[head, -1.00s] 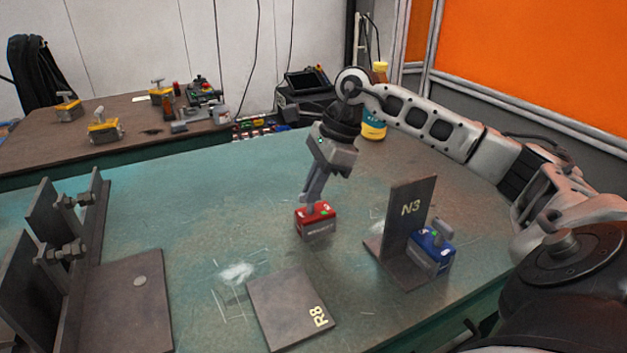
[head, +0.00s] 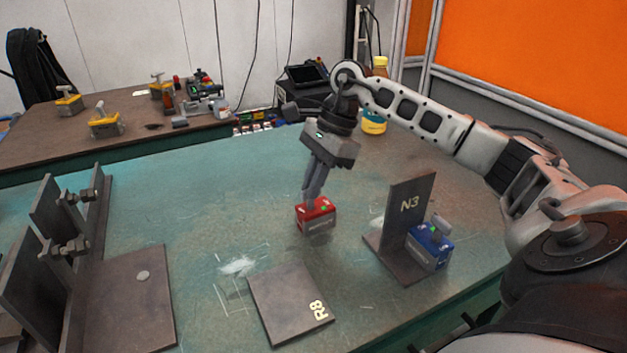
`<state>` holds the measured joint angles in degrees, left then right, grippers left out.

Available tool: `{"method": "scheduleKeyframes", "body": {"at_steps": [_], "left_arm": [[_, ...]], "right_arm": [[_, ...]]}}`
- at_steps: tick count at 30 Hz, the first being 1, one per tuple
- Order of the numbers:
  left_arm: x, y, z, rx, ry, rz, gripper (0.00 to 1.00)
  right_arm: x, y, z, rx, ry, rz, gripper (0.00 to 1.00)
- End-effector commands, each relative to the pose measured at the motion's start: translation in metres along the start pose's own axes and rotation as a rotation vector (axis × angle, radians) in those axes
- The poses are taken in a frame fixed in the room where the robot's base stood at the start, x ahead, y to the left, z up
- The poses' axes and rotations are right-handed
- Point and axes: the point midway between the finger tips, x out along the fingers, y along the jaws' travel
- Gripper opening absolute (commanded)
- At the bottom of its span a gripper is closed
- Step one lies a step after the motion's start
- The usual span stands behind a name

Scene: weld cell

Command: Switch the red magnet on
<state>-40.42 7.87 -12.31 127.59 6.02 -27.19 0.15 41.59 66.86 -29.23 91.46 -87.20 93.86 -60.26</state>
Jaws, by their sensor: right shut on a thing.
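The red magnet (head: 317,220) stands upright on the green table, near its middle. My right gripper (head: 311,200) reaches down from above and is shut at the top of the magnet. Its fingers hide the knob between them, so I cannot make out which way the knob points. A small green mark shows on the magnet's top beside the fingertips. My left gripper is not in view.
A blue magnet (head: 430,248) sits against the upright N3 plate (head: 408,215), right of the red magnet. The flat R8 plate (head: 289,303) lies in front. A bolted steel fixture (head: 125,295) stands at left. The table behind the red magnet is clear.

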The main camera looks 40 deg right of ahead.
Motion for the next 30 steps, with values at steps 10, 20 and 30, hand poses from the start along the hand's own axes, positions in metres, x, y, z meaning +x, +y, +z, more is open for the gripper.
{"method": "scheduleKeyframes", "body": {"at_steps": [10,20,30], "left_arm": [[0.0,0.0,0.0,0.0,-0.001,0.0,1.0],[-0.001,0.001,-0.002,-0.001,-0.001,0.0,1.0],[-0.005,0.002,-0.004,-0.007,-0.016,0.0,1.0]], "right_arm": [[-0.001,0.0,0.0,0.0,-0.001,-0.002,0.32],[-0.038,-0.001,0.001,0.001,-0.001,-0.007,0.32],[-0.121,-0.001,0.002,-0.001,-0.004,-0.007,0.32]]}}
